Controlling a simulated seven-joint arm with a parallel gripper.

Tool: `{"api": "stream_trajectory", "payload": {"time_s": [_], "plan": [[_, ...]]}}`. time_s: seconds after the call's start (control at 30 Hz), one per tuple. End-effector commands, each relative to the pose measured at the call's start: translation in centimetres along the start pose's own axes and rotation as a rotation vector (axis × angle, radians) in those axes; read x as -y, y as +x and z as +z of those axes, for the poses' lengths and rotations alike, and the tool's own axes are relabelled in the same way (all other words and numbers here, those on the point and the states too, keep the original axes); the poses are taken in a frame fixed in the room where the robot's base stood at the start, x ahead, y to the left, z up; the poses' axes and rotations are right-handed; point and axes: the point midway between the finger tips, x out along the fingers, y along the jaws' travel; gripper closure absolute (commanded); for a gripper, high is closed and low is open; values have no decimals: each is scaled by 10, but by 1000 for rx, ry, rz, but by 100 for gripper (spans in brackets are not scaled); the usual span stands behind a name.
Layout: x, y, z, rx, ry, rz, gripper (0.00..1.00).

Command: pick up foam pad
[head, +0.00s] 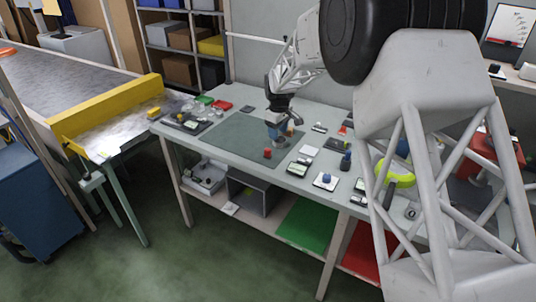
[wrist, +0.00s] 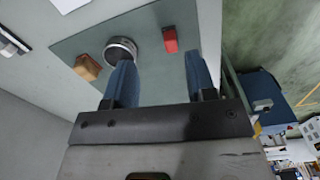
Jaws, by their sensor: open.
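My gripper (wrist: 158,68) is open and empty, its two blue fingers apart above the grey-green mat (wrist: 150,80). In the head view my gripper (head: 279,127) hangs over the right part of the mat (head: 228,140). A small red block (wrist: 170,40) lies ahead of the fingers, between their lines and nearer the right one. A round metal piece (wrist: 121,49) stands by the left fingertip, with a tan block (wrist: 87,67) left of it. The head view shows the red block (head: 267,153) near the mat's front edge. I cannot tell which piece is the foam pad.
Small parts and white and dark pads crowd the table right of the mat, including a white pad (head: 309,150). A dark tray (head: 186,123) and red and green pieces sit at the left. A conveyor (head: 80,85) with a yellow bar (head: 107,106) stands beyond.

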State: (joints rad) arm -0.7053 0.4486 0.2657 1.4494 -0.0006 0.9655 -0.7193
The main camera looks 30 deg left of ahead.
Motion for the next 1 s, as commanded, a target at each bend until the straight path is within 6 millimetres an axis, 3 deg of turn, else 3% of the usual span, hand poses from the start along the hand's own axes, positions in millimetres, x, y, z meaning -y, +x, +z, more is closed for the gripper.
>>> {"api": "stream_trajectory", "payload": {"time_s": [0.1, 0.3, 0.7, 1.0], "plan": [[6, 20, -26, 5, -45, -5, 49], [11, 34, -45, 8, -79, -9, 49], [12, 36, -46, 9, -82, -9, 49], [12, 57, -45, 9, -81, -9, 49]]}}
